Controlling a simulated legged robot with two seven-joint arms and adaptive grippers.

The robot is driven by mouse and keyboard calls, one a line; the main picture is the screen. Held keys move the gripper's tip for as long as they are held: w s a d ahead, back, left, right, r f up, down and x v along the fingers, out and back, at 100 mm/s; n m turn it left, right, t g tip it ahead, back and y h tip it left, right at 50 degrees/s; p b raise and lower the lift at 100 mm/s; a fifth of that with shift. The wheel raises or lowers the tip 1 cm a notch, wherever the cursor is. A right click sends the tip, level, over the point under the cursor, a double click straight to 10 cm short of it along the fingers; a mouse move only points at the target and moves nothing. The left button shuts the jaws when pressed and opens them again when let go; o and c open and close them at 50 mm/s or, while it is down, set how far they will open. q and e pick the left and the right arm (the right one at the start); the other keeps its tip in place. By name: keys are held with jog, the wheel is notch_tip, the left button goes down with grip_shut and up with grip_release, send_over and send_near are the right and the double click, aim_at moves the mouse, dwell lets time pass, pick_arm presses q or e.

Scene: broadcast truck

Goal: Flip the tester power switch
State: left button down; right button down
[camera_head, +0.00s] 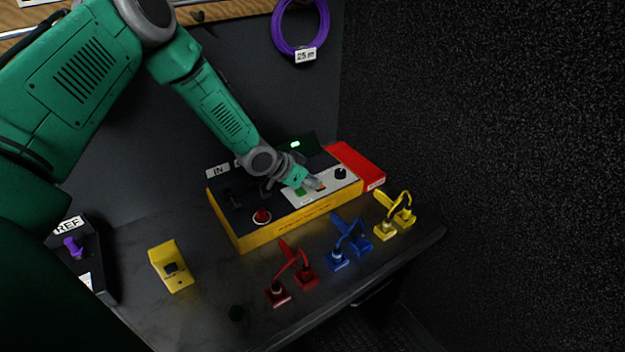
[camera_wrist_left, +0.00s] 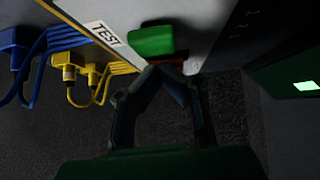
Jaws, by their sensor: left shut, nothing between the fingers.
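The tester (camera_head: 290,222) is a yellow box with a dark top and a light panel, standing on the dark bench. My left gripper (camera_head: 315,184) is over the light panel, shut and empty. In the left wrist view its fingertips (camera_wrist_left: 168,72) come together close beside a green button (camera_wrist_left: 151,41) labelled TEST. A small red-orange part (camera_wrist_left: 180,56) shows just behind the fingertips and is partly hidden, so I cannot tell whether it is the power switch or whether they touch it. A green light (camera_head: 295,144) glows at the tester's back. My right gripper is out of view.
Red plugs (camera_head: 306,277), blue plugs (camera_head: 337,259) and yellow plugs (camera_head: 385,230) with looped cables stand along the bench front. A yellow block (camera_head: 171,267) sits at left. A red box (camera_head: 357,166) adjoins the tester. A dark wall (camera_head: 490,150) rises at right.

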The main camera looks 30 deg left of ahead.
pick_arm(q)
jog(key=shift+s+d+f, duration=0.15)
jog(key=shift+d+f, duration=0.15)
jog(key=shift+d, duration=0.05)
jog(key=shift+w+a+r, duration=0.15)
jog(key=shift+w+a, duration=0.05)
jog(key=shift+a, duration=0.5)
jog(key=shift+w+a+r, duration=0.15)
jog(key=shift+a, duration=0.15)
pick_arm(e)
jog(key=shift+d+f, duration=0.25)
pick_arm(q)
jog(key=shift+w+r, duration=0.1)
